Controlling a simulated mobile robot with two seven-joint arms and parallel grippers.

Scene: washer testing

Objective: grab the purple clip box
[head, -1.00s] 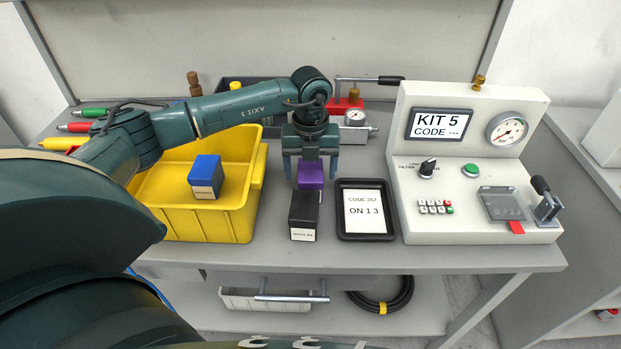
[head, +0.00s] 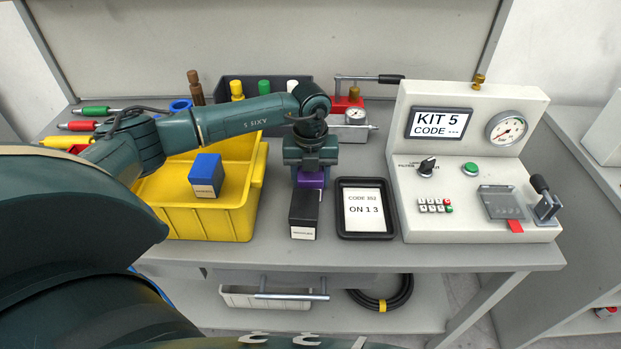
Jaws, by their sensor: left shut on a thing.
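The purple clip box (head: 311,180) stands on the bench behind a black box (head: 303,213), which hides its lower front. My left gripper (head: 311,172) reaches down from above and is shut on the purple box, with its fingers at the box's sides. Whether the box touches the bench is hidden. My right gripper is not in view.
A yellow bin (head: 220,218) with a blue box (head: 206,176) is on the left. A black tray (head: 367,234) with a code card lies to the right of the black box. A white test panel (head: 440,165) stands further right. A dark rack (head: 235,95) is behind.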

